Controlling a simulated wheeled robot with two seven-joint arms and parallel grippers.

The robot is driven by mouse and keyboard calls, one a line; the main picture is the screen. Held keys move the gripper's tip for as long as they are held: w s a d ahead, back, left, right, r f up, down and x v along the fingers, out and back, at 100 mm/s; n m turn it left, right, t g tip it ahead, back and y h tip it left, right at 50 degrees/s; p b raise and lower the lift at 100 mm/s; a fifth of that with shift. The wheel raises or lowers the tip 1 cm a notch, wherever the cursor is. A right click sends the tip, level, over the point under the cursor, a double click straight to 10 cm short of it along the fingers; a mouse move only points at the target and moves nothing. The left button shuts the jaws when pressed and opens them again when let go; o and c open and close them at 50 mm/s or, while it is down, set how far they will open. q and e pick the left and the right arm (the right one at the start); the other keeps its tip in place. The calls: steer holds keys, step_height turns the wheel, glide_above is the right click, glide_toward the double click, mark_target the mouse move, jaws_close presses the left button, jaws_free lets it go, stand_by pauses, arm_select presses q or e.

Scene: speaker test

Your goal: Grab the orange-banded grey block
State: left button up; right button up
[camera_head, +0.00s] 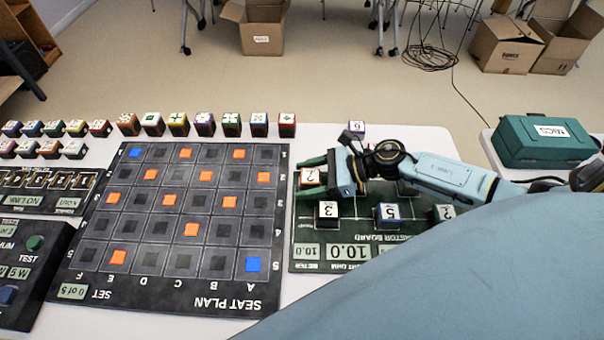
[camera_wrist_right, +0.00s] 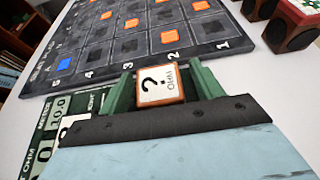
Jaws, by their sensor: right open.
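A block (camera_head: 310,177) with a white "?" top face and an orange-brown edge sits at the left edge of the green resistor board (camera_head: 305,236). The same block shows in the right wrist view (camera_wrist_right: 162,85), between my fingers. Its sides are mostly hidden, so I cannot tell their grey. My right gripper (camera_head: 306,177) is open, its green fingers on either side of the block; I cannot tell whether they touch it. The right gripper also shows in the right wrist view (camera_wrist_right: 160,88). My left gripper is not in view.
Blocks marked 3 (camera_head: 328,210) and 5 (camera_head: 388,212), and another block (camera_head: 444,212), stand on the board. A purple-edged block (camera_head: 357,127) is behind my gripper. The seat plan grid (camera_head: 270,220) lies left, with a row of blocks beyond. A green case (camera_head: 545,142) stands right.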

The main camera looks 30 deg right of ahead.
steer(key=shift+w+a+f, duration=0.1)
steer(key=shift+w+a, duration=0.05)
steer(key=shift+c, duration=0.4)
steer(key=c, duration=1)
steer(key=shift+r, duration=0.2)
